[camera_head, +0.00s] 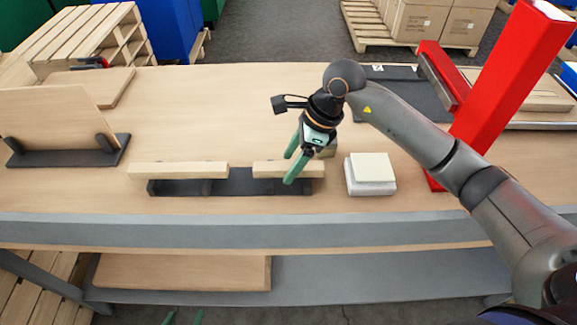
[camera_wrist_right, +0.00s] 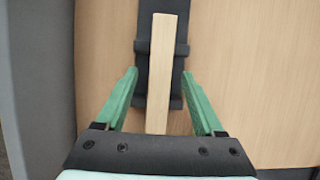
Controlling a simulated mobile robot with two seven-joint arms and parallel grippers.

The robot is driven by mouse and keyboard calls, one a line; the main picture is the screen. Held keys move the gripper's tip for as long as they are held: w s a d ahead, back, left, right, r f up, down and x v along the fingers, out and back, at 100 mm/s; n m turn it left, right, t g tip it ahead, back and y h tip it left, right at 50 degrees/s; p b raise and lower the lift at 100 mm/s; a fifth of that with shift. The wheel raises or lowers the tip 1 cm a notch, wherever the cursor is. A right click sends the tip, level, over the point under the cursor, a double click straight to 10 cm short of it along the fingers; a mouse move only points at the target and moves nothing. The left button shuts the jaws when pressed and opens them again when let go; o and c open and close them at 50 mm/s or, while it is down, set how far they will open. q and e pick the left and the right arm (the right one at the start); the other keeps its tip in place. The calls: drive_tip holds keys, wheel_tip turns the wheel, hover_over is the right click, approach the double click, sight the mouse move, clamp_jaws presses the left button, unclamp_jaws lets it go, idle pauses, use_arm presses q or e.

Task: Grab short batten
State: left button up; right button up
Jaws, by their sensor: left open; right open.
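The short batten (camera_head: 265,168), a pale wooden bar, lies at the right end of a dark holder (camera_head: 240,183) on the bench. It also shows in the right wrist view (camera_wrist_right: 162,75), lengthwise between the fingers. My right gripper (camera_head: 288,170) is open over this batten, one finger on each side. In the wrist view, gaps show between the batten and both fingers of the right gripper (camera_wrist_right: 160,72). A longer batten (camera_head: 178,170) lies at the holder's left end. My left gripper (camera_head: 184,317) is open and empty at the bottom edge, with only its fingertips showing.
A white block with a cream top (camera_head: 370,172) stands right of the battens. A tilted board in a dark stand (camera_head: 68,152) is at the left. A red post (camera_head: 505,80) rises at the right. The bench (camera_head: 200,105) behind the battens is clear.

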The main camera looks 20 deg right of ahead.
clamp_jaws()
idle(0.6)
